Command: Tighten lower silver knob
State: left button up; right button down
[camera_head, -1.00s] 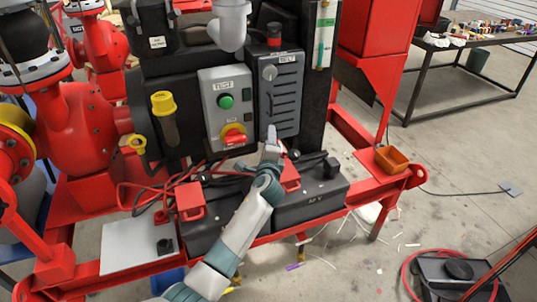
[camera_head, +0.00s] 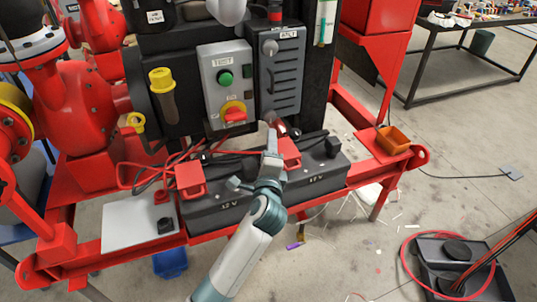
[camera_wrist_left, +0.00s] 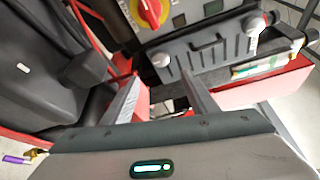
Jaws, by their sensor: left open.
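A grey vented cover labelled BELT (camera_head: 282,75) has a silver knob at its upper left (camera_head: 270,47). The lower silver knob (camera_wrist_left: 161,60) shows in the left wrist view, at the cover's near corner. In the head view it is hard to make out behind my fingers. My left gripper (camera_wrist_left: 160,77) is open and empty, its two fingers on either side of the line to this knob. The knob appears just beyond the fingertips; I cannot tell whether they touch. In the head view, my left gripper (camera_head: 270,125) is at the cover's lower left edge. My right gripper is not in view.
A grey TEST box (camera_head: 224,80) with a green button and a red-yellow switch (camera_head: 234,113) is left of the cover. Black 12 V batteries (camera_head: 315,170) and red cables lie below.

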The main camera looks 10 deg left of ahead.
pick_arm(q)
jog(key=shift+v, duration=1.2)
jog(key=shift+f, duration=0.1)
jog(key=s+a+f+n+g+h, duration=0.1)
jog(key=s+a+f+n+g, duration=0.25)
jog(key=s+f, duration=0.45)
jog(key=s+a+f+n+g, duration=0.3)
jog(key=s+a+f+n, duration=0.15)
jog(key=s+f, duration=0.35)
jog(key=s+f+n+g+h, duration=0.1)
jog(key=s+f+n+g, duration=0.25)
jog(key=s, duration=0.85)
jog(key=s+f+n+g+h, duration=0.25)
jog(key=s+n, duration=0.25)
jog(key=s, duration=0.7)
jog(key=s+d+f+x, duration=0.1)
jog(key=s+x, duration=0.1)
jog(key=x, duration=1.9)
jog(key=s+f+t, duration=0.1)
jog(key=s+f, duration=0.2)
jog(key=f, duration=0.6)
jog(key=s+f+t, duration=0.1)
jog(key=s+f, duration=0.3)
jog(key=f, duration=0.5)
jog(key=shift+d+m+h, duration=0.35)
jog(key=shift+d+m, duration=0.1)
jog(key=shift+d, duration=0.05)
